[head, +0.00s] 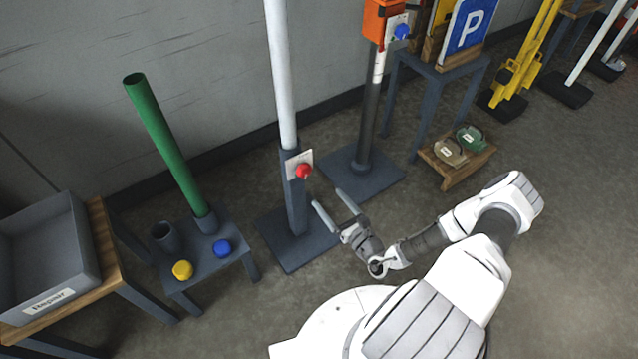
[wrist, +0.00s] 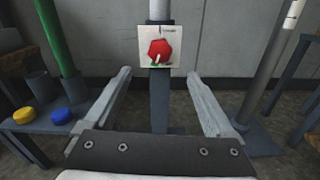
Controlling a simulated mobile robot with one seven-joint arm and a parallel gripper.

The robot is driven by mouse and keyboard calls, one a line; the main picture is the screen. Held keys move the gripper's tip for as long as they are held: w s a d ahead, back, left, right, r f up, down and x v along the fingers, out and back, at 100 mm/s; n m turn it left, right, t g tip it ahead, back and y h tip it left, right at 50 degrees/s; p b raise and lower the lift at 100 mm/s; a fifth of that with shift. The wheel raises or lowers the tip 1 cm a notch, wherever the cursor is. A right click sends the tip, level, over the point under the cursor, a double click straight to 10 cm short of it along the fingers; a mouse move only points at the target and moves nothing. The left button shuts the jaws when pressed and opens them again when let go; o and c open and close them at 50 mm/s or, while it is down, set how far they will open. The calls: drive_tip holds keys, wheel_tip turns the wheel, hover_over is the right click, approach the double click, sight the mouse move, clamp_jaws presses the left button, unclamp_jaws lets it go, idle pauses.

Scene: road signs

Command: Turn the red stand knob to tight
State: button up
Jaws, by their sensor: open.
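The red stand knob (head: 303,171) sits on a white plate (head: 292,160) fixed to a dark stand (head: 297,208) with a white pole (head: 281,75). In the wrist view the red knob (wrist: 159,50) faces me, with a white pointer mark on its lower part and small print on the plate (wrist: 174,32) too small to read. My gripper (head: 326,204) is open and empty. It is in front of the stand, apart from the knob. In the wrist view its two fingers (wrist: 160,88) point toward the stand, one on each side, with the knob between and beyond them.
A grey "Repair" bin (head: 45,255) stands farther left. Another post with a blue knob (head: 401,31) stands behind right. Floor in front is clear.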

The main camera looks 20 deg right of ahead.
drive_tip(key=shift+v, duration=1.4)
drive_tip(key=s+a+r+n+g+y, duration=0.1)
drive_tip(key=s+a+r+n+g, duration=0.15)
drive_tip(key=r+n+g, duration=0.5)
drive_tip(key=s+a+r+n+g+y, duration=0.2)
drive_tip(key=a+r+n+g, duration=0.2)
drive_tip(key=r+n, duration=0.65)
drive_tip(key=s+a+r+n+g+y, duration=0.1)
drive_tip(key=s+a+r+n+g, duration=0.2)
drive_tip(key=r+n+g, duration=0.6)
drive_tip(key=s+d+r+n+t+h, duration=0.25)
drive_tip(key=s+r+t+h, duration=0.3)
drive_tip(key=r, duration=0.35)
drive_tip(key=s+d+r+n+t+h, duration=0.1)
drive_tip(key=s+r+n+t+h, duration=0.4)
drive_tip(key=r, duration=0.4)
wheel_tip(320, 180, up, 20)
drive_tip(key=m+g+p, duration=0.1)
drive_tip(key=p, duration=1.9)
drive_tip(key=shift+s+d+g+y, duration=0.2)
drive_tip(key=shift+g+y, duration=0.1)
drive_tip(key=shift+y, duration=0.15)
